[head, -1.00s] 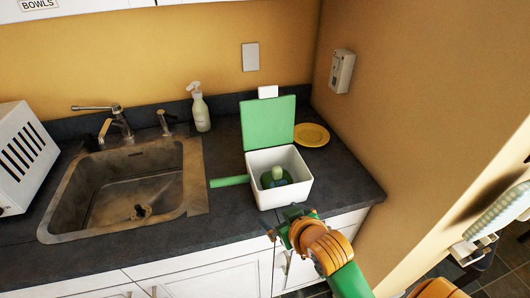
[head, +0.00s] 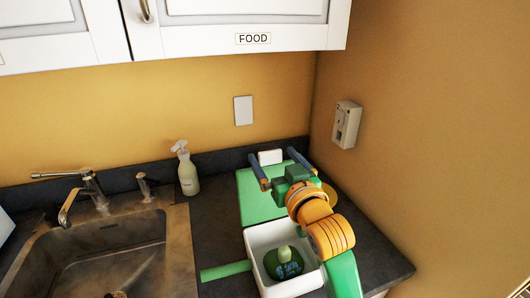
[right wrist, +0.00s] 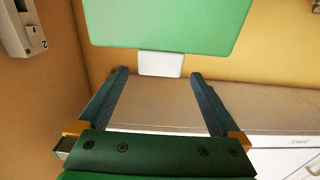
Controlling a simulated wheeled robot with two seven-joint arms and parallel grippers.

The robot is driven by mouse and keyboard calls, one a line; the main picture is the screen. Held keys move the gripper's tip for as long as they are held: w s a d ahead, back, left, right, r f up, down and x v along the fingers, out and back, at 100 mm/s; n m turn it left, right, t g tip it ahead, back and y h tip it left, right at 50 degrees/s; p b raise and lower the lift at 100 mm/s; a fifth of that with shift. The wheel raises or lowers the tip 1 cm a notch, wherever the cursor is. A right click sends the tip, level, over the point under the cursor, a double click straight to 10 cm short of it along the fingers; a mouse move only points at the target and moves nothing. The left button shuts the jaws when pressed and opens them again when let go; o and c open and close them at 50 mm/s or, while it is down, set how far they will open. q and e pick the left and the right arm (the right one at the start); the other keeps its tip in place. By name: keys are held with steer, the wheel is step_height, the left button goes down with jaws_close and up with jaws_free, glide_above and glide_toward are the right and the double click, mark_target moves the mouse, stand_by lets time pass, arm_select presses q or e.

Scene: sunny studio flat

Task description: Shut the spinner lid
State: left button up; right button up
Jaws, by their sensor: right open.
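The spinner is a white square box (head: 254,241) on the dark counter. Its green lid (head: 250,196) stands open at the back of the box, with a white tab (head: 270,157) at its far edge. Inside sits a dark green part with a pale green knob (head: 285,254). My right gripper (head: 270,153) is open and empty, in front of the lid's upper part in the head view. In the right wrist view the lid (right wrist: 170,25) and tab (right wrist: 160,64) lie ahead of the spread fingers (right wrist: 159,73). Contact is not visible. My left gripper is out of view.
A green bar (head: 225,271) sticks out left of the box. A sink (head: 100,262) and a soap bottle (head: 187,172) are to the left. The right wall (head: 420,150) is close.

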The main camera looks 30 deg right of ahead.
steer(key=shift+w+d+r+p, duration=0.15)
steer(key=shift+w+p, duration=0.2)
steer(key=shift+w, duration=0.25)
steer(key=x, duration=0.2)
steer(key=f+p+x, duration=0.1)
steer(key=x, duration=0.2)
steer(key=shift+w, duration=0.1)
steer(key=shift+s, duration=0.3)
steer(key=shift+r, duration=0.1)
steer(key=shift+c, duration=0.4)
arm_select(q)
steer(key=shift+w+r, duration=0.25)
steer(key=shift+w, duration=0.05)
arm_select(e)
steer(key=shift+w, duration=0.1)
jaws_close()
